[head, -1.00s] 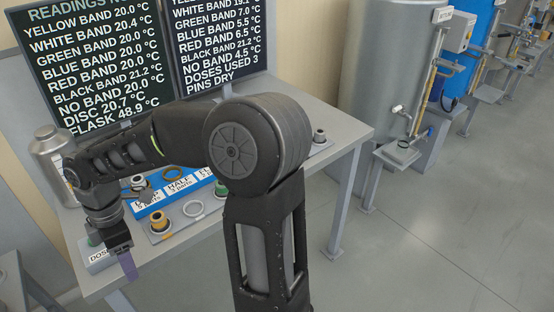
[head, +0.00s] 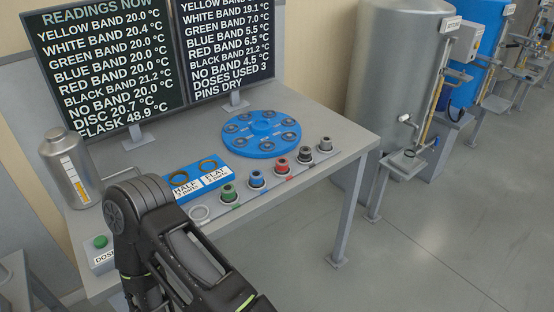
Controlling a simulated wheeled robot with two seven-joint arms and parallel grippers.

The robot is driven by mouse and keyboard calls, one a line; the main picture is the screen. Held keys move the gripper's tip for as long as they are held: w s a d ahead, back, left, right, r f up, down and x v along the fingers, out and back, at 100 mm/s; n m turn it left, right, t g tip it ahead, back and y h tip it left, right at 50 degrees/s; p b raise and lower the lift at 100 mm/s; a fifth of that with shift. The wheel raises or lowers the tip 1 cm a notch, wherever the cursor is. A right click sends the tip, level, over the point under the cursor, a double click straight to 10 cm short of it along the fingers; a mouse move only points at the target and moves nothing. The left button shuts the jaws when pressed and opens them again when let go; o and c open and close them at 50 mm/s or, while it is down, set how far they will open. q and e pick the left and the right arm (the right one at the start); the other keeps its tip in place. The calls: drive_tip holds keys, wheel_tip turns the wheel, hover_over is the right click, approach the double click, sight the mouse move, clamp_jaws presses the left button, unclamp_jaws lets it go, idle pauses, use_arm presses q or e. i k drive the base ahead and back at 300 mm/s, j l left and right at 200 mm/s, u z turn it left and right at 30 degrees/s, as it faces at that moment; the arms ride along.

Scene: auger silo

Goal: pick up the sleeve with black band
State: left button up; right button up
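The sleeve that seems to have the black band (head: 304,155) stands upright on the table, between the red-band sleeve (head: 282,167) and the sleeve at the right end of the row (head: 325,145). Its band is small and dark at this size. The green-band sleeve (head: 228,193) and the blue-band sleeve (head: 256,179) stand further left in the row. One of my arms crosses the lower left of the head view, over the table's front edge. Neither gripper shows, and the black-band sleeve has nothing touching it.
A blue disc (head: 261,146) with several round seats lies behind the row. A blue labelled tray (head: 203,182), a metal flask (head: 68,170) and a green button (head: 100,241) are on the left. Two screens (head: 100,70) stand behind. The table's right end (head: 350,140) is clear.

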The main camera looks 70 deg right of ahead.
sight(305, 151)
drive_tip(key=z, duration=2.45)
drive_tip(key=i, duration=1)
drive_tip(key=i+l+u, duration=0.2)
drive_tip(key=l+u, duration=0.2)
drive_tip(key=l, duration=1.05)
drive_tip(key=l+u, duration=0.45)
drive_tip(key=l, duration=1.05)
